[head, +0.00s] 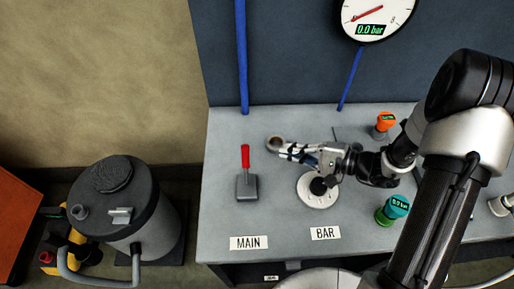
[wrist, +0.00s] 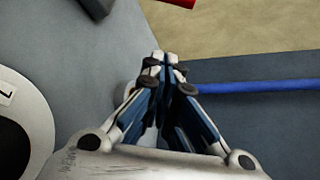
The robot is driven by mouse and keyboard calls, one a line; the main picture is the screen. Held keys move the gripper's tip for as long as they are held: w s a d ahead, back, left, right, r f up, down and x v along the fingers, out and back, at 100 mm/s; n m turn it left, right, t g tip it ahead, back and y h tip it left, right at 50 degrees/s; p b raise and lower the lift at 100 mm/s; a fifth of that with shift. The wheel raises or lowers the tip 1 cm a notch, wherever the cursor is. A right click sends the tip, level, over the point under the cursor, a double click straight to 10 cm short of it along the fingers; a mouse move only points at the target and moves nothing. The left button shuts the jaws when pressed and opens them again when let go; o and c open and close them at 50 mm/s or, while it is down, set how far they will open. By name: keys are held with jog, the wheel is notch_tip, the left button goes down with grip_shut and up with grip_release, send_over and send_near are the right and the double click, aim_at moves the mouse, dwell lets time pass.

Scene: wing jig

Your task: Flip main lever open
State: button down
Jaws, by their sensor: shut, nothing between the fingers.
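The main lever (head: 245,159) has a red handle that points up and a grey base (head: 246,187). It stands on the grey table behind the MAIN label (head: 248,243). In the wrist view its red handle (wrist: 181,2) shows only at the top edge. My gripper (head: 275,144) is to the right of the red handle, apart from it, pointing left. Its fingers are shut together and empty, as the wrist view also shows (wrist: 162,62).
A white round dial (head: 316,198) lies under my gripper, behind the BAR label (head: 325,233). An orange-topped knob (head: 384,122) and a teal gauge knob (head: 396,206) stand to the right. A wall gauge (head: 375,14) reads 0.0 bar. A blue pipe (head: 242,60) rises behind the lever. Table left of the lever is clear.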

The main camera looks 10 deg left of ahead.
aim_at(246, 163)
jog(key=b+x, duration=0.2)
jog(key=x, duration=0.7)
jog(key=shift+a+f, duration=0.15)
jog(key=shift+a, duration=0.05)
jog(key=shift+s+a+r, duration=0.15)
jog(key=shift+s+r, duration=0.25)
jog(key=shift+s, duration=0.2)
jog(key=shift+s+a+r, duration=0.15)
jog(key=shift+s+r, duration=0.25)
jog(key=shift+s, duration=0.25)
jog(key=shift+s+r, duration=0.2)
jog(key=shift+s, duration=0.25)
jog(key=shift+d, duration=0.1)
